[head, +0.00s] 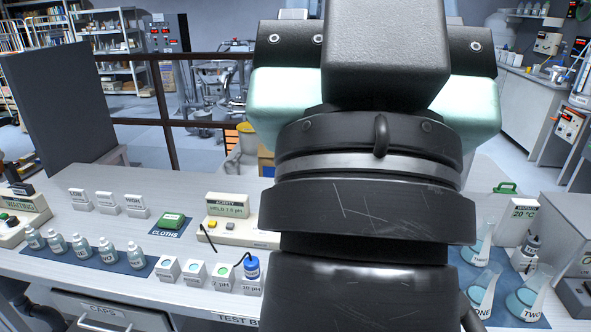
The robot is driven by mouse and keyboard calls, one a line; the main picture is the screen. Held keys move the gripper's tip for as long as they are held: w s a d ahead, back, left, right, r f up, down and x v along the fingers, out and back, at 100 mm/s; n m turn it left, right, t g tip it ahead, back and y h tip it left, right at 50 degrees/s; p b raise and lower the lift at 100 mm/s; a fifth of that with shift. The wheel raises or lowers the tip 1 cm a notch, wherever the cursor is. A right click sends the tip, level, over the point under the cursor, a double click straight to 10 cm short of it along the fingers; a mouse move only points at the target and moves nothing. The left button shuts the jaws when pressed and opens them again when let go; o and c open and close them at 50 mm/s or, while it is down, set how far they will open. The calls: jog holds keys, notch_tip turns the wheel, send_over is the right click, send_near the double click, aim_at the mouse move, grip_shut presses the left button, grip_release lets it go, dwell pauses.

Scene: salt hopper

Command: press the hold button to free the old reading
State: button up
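The acidity meter (233,232) is a cream box on the bench, left of my arm. Its small display (227,210) looks to read "HELD 7.0 pH". A yellow button (212,224) and another yellowish button (239,226) sit below the display; their labels are too small to read, so I cannot tell which is the hold button. The meter's right end is hidden behind my arm. A blue-capped probe (251,267) stands in a white holder in front of the meter. My arm fills the middle of the view, and no gripper fingertips show.
White cups (195,271) stand in front of the meter. Small bottles (81,245) line a blue mat at left. A green cloth pack (172,221) lies left of the meter. Flasks (484,290) and a 20 °C thermometer unit (521,222) stand at right.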

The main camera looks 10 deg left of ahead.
grip_shut()
dwell(1.6)
